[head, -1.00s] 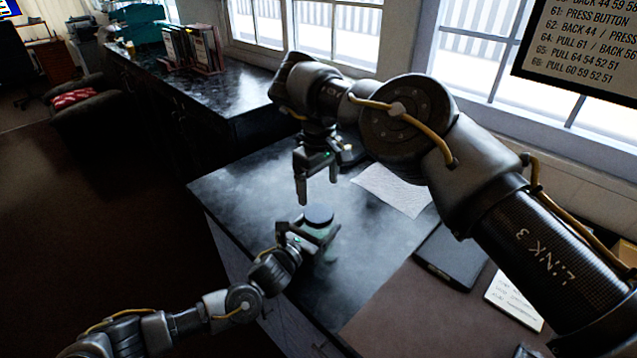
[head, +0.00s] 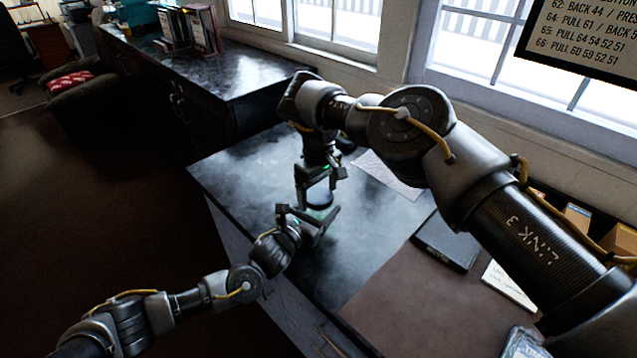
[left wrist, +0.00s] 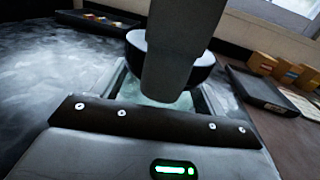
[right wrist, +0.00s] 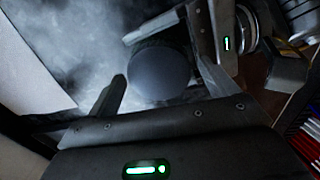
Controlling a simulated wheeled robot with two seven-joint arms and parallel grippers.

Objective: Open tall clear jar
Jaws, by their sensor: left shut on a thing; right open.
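The tall clear jar stands on the dark tabletop with a round dark lid (head: 320,197) on top. My left gripper (head: 318,222) is shut on the jar's body below the lid. The clear body (left wrist: 185,101) shows only in part in the left wrist view, under the lid (left wrist: 205,72). My right gripper (head: 317,192) is open and points down at the lid from above. In the right wrist view the lid (right wrist: 160,73) lies between its two fingers, with no clear contact. One right finger hides much of the jar in the left wrist view.
A white sheet (head: 388,176) lies behind the jar, and a black flat case (head: 447,240) lies to its right. Small boxes (head: 577,215) stand at the right near the wall. The tabletop left of the jar (head: 240,172) is clear.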

